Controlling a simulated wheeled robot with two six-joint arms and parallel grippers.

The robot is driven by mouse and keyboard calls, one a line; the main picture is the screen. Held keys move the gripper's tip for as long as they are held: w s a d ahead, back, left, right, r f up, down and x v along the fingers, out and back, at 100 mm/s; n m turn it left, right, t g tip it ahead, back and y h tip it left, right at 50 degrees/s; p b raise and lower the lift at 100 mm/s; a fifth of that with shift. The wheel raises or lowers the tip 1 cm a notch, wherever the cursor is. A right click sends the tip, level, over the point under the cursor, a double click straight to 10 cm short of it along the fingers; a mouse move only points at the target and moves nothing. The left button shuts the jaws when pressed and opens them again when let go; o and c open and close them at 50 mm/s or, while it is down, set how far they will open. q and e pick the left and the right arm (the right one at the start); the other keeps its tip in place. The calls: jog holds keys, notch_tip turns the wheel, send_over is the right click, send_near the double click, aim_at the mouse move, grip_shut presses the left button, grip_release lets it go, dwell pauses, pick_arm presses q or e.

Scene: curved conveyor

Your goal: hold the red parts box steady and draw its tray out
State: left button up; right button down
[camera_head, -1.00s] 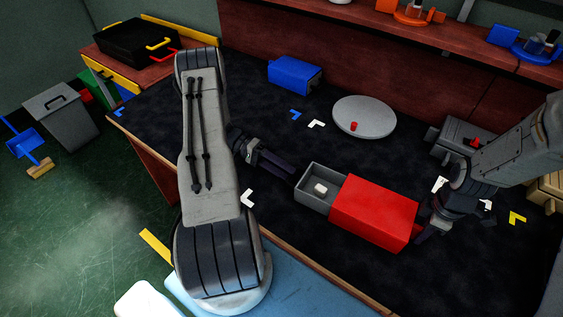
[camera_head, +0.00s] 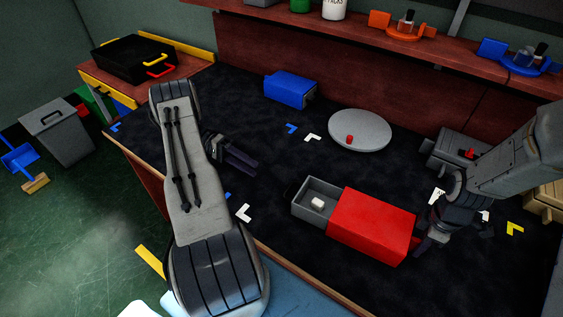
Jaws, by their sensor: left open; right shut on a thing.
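The red parts box (camera_head: 372,224) lies on the dark work surface, right of centre. Its grey tray (camera_head: 303,207) sticks out of the box's left end, partly drawn out, with a small white block (camera_head: 317,203) in it. A dark handle shows at the tray's far left end. My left gripper (camera_head: 248,162) is open and empty, up and left of the tray and apart from it. My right gripper (camera_head: 428,240) is shut at the red box's right end; its fingertips are partly hidden there.
A blue box (camera_head: 290,89) and a round grey disc (camera_head: 360,131) with a small red piece (camera_head: 349,140) lie behind. A grey device (camera_head: 455,147) stands near my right arm.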

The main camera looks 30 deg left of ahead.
jog(key=c, duration=0.8)
grip_release()
jog(key=shift+o, duration=0.2)
jog(key=shift+r, duration=0.1)
